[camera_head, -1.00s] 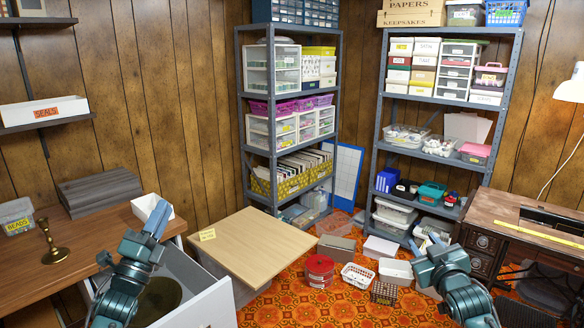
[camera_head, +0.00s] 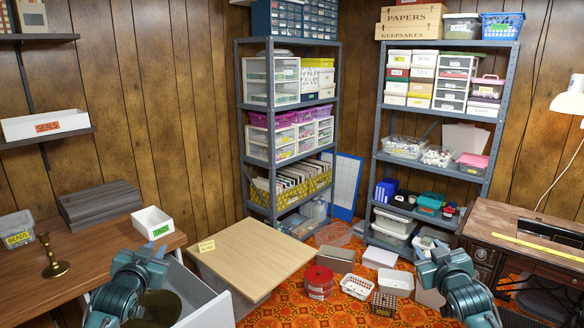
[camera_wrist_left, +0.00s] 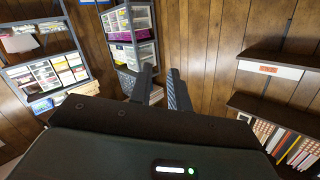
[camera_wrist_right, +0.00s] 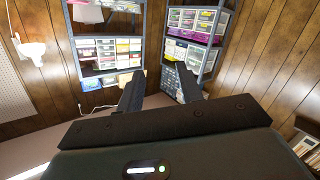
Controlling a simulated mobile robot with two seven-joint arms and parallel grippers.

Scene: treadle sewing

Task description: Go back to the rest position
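My left gripper (camera_head: 143,252) is in the lower left of the head view, in front of the wooden desk and the open drawer. In the left wrist view its two fingers (camera_wrist_left: 160,84) stand apart with nothing held between them. My right gripper (camera_head: 431,252) is at the lower right of the head view, left of the sewing table. In the right wrist view its fingers (camera_wrist_right: 159,90) are wide apart and empty. Both grippers point up and away from me, clear of the shelves.
The desk (camera_head: 112,246) bears a brass candlestick (camera_head: 52,257), a beads box (camera_head: 17,230) and a white box (camera_head: 152,222). A pale wooden board (camera_head: 253,255) lies to its right. Several baskets and a red tin (camera_head: 319,283) sit on the floor. The sewing table (camera_head: 497,212) is at right.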

